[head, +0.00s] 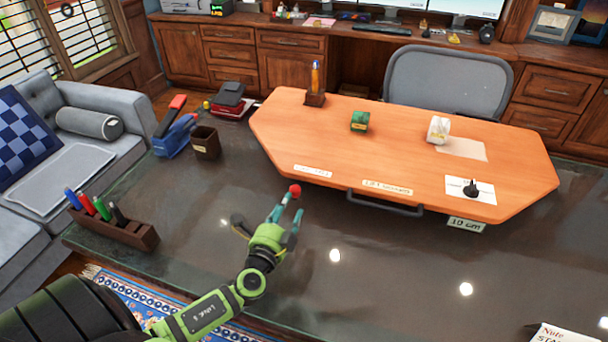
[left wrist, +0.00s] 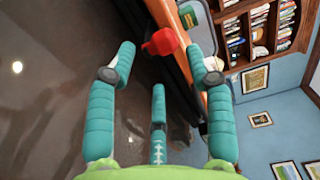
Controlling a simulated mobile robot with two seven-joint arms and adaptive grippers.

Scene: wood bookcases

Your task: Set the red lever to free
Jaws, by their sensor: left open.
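The red lever's round knob (head: 295,190) sticks out at the front left edge of the orange-topped board (head: 340,150). My left gripper (head: 286,212) is open, just in front of and below the knob, with its fingers pointing toward it. In the left wrist view the red knob (left wrist: 161,42) shows just beyond the open fingertips (left wrist: 160,58), between the two outer fingers, and nothing is gripped. The lever's shaft is mostly hidden. A small label (head: 313,171) lies on the board near the knob, too small to read. My right gripper is not in view.
A grey handle (head: 385,204) hangs from the board's front edge, right of the knob. A green block (head: 360,121) and a black knob on white paper (head: 471,188) stand on the board. A pen holder (head: 115,228) is at left.

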